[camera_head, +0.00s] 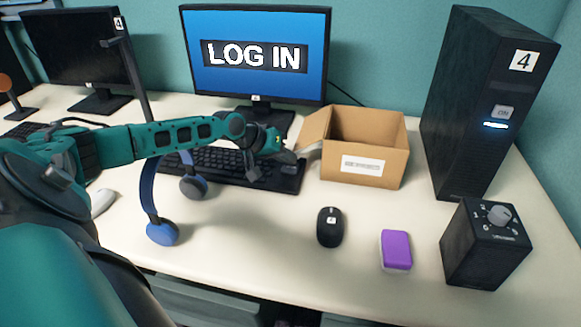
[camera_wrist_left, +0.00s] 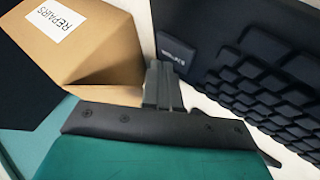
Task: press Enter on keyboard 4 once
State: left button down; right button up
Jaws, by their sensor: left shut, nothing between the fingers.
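The black keyboard (camera_head: 215,160) lies in front of the monitor (camera_head: 255,85) that shows LOG IN. Its right end lies beside a cardboard box. My left gripper (camera_head: 254,173) reaches in from the left over the right part of the keyboard. Its fingers are shut and empty. In the left wrist view the fingertips (camera_wrist_left: 161,70) point toward the labelled corner of the keyboard (camera_wrist_left: 265,80). I cannot tell whether they touch a key. The Enter key cannot be picked out, and part of the keyboard is hidden by my arm. My right gripper is not in view.
The cardboard box (camera_head: 362,168) stands close right of the keyboard. Blue headphones (camera_head: 153,200) stand in front, below my arm. A mouse (camera_head: 330,227), purple sponge-like block (camera_head: 396,250), dial box (camera_head: 485,250) and tower marked 4 (camera_head: 470,120) stand to the right.

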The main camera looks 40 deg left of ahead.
aim_at(286, 169)
pick_arm(q)
jog(key=shift+s+d+f, duration=0.15)
jog(key=shift+d+f, duration=0.1)
jog(key=shift+f, duration=0.55)
jog(key=shift+s, duration=0.1)
jog(key=shift+s+r+p, duration=0.15)
jog(key=shift+r+p, duration=0.1)
jog(key=shift+p, duration=0.4)
jog(key=shift+r, duration=0.15)
notch_tip(286, 169, up, 6)
jog(key=p, duration=0.5)
jog(key=shift+a+f, duration=0.1)
jog(key=shift+f, duration=0.15)
dwell(0.5)
